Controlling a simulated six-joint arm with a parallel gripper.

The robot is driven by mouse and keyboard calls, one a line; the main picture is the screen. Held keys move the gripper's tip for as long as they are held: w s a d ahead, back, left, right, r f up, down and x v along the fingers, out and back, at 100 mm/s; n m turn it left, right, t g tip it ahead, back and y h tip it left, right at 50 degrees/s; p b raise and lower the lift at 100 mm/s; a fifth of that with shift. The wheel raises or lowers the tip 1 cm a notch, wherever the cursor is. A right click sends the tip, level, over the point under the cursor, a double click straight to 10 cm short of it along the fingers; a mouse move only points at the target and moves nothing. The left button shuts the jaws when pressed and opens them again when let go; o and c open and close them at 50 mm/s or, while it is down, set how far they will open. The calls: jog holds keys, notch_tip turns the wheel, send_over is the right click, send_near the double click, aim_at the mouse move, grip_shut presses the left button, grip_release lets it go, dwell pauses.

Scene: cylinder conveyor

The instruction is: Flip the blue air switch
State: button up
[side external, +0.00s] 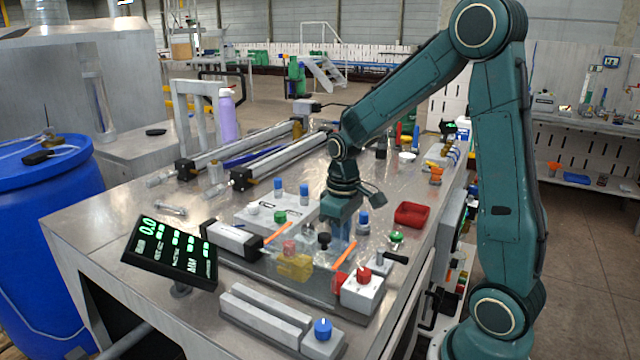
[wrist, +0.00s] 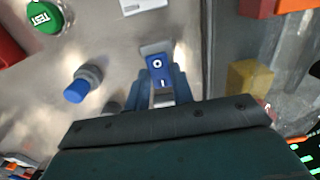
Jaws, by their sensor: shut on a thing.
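The blue air switch (wrist: 157,65) is a small rocker marked O and I on a grey base, at the upper middle of the wrist view. My gripper (wrist: 160,82) has its two blue fingers on either side of the rocker and is shut on it. In the side view my gripper (side external: 341,232) points down at the bench, low among the controls. There the switch is hidden by the fingers, so I cannot tell its rocker position from that side.
A blue knob (wrist: 82,85) and a green TEST button (wrist: 45,17) stand left of the switch in the wrist view; a yellow block (wrist: 250,80) is at right. A red tray (side external: 411,215), a red-button box (side external: 360,291) and a display (side external: 170,255) surround the area.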

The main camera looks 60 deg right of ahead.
jog(key=shift+s, duration=0.1)
jog(key=shift+s+t, duration=0.25)
jog(key=shift+t, duration=1.05)
jog(key=o, duration=1)
jog(key=v, duration=1.3)
jog(key=shift+r, duration=0.4)
